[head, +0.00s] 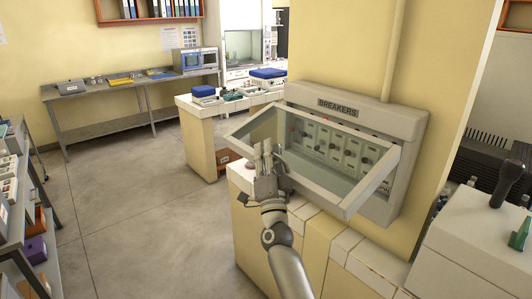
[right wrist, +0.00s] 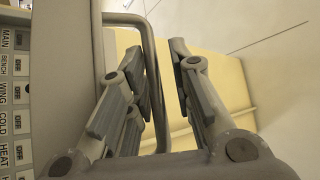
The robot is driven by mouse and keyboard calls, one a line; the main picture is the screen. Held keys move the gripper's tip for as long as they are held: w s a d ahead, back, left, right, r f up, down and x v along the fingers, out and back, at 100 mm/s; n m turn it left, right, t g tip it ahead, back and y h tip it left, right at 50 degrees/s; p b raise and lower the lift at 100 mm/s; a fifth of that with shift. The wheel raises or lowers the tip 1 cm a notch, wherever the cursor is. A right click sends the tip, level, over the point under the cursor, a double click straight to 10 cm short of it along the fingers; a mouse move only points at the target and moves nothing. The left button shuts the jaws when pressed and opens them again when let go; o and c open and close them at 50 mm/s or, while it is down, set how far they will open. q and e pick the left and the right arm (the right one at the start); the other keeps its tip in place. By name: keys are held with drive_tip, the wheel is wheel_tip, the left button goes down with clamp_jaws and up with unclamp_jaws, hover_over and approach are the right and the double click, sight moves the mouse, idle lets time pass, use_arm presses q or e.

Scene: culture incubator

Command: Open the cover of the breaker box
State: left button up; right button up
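The grey breaker box (head: 408,125), labelled BREAKERS, is mounted on the yellow wall. Its framed, see-through cover (head: 374,183) stands partly open, tilted outward from the box, and the breakers (head: 330,140) show behind it. My right gripper (head: 265,155) is at the cover's outer edge. In the right wrist view the right gripper's fingers (right wrist: 165,85) are apart, with the bent metal handle (right wrist: 152,75) in the gap between them. Whether they touch it is unclear. Labelled switches (right wrist: 17,100) show at the left there. My left gripper is not in view.
A counter with drawers (head: 325,240) runs below the box. A bench with blue-lidded items (head: 205,91) stands behind. A grey table (head: 120,92) lines the far wall and a shelf unit (head: 30,235) stands at left. The floor (head: 130,200) between them is clear.

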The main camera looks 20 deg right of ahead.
drive_tip(key=v, duration=1.2)
